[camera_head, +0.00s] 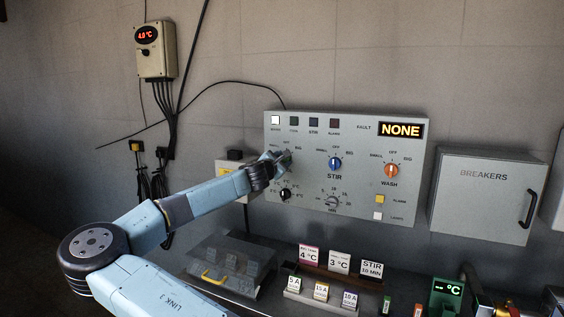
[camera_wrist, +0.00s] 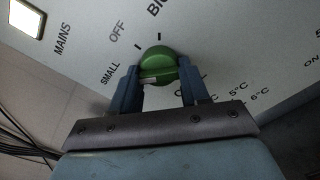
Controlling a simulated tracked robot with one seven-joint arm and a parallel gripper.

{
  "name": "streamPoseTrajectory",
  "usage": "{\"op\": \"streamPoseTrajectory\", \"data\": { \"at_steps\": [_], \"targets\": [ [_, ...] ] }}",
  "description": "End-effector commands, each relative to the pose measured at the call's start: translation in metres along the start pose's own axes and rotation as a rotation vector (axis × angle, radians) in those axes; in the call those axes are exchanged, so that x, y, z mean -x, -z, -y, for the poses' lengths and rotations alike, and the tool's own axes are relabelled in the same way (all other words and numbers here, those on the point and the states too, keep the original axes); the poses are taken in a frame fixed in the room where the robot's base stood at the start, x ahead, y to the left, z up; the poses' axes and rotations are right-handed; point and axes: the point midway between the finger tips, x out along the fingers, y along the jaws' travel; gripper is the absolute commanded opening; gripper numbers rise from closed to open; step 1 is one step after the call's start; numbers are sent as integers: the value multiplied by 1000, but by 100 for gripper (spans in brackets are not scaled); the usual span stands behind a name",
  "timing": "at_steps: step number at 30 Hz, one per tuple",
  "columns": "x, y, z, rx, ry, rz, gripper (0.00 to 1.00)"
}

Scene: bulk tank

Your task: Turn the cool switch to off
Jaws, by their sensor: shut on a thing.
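The cool switch (camera_wrist: 158,62) is a round green knob in the wrist view, with SMALL, OFF and BIG printed around it. My gripper (camera_wrist: 157,76) is shut on the knob, one blue finger on each side. Which mark its pointer faces cannot be told clearly. The COOL label below it is partly covered by a finger. In the head view my gripper (camera_head: 281,159) is at the left part of the grey control panel (camera_head: 362,153) and hides most of the switch.
The blue STIR knob (camera_head: 335,163) and orange WASH knob (camera_head: 391,171) are to the right. A black temperature dial (camera_head: 285,194) sits just below my gripper. The fault display (camera_head: 401,130) reads NONE. The breakers box (camera_head: 485,197) is at right; label cards (camera_head: 340,262) stand below.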

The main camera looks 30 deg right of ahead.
Motion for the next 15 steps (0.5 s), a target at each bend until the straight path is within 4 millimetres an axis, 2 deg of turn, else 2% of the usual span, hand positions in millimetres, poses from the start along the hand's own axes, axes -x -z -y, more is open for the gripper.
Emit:
{"op": "streamPoseTrajectory", "data": {
  "at_steps": [1,6,15],
  "targets": [
    [0,0,0,0,0,-1,32],
    [0,0,0,0,0,-1,16],
    [0,0,0,-36,1,-1,15]
  ]
}}
